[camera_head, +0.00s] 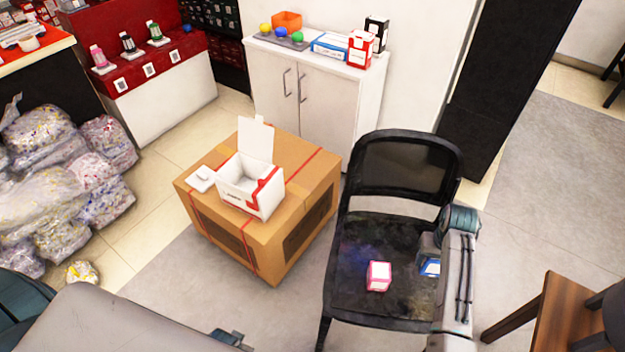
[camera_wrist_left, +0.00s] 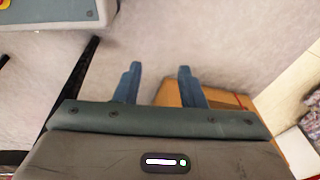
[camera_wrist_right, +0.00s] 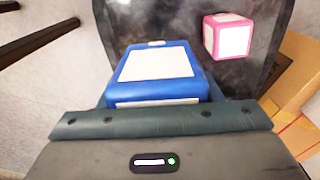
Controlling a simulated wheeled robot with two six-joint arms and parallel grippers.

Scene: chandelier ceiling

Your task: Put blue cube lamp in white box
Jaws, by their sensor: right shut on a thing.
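The blue cube lamp (camera_wrist_right: 155,75), blue with white panels, is between the fingers of my right gripper, which is shut on it above the black chair seat. In the head view the lamp (camera_head: 430,268) is partly hidden by my right gripper (camera_head: 428,262). The open white box (camera_head: 250,187) stands on a cardboard carton (camera_head: 290,165), left of the chair, with its lid raised and its inside visible. My left gripper (camera_wrist_left: 158,82) is open and empty above the floor; in the head view only a bit of it shows at the bottom edge.
A pink cube lamp (camera_head: 378,276) sits on the seat of the black chair (camera_head: 345,290), left of the blue one. The chair's backrest rises behind. A wooden stool (camera_head: 545,310) stands at the right. Bags (camera_head: 50,190) lie at the left, and a white cabinet (camera_head: 320,95) stands behind.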

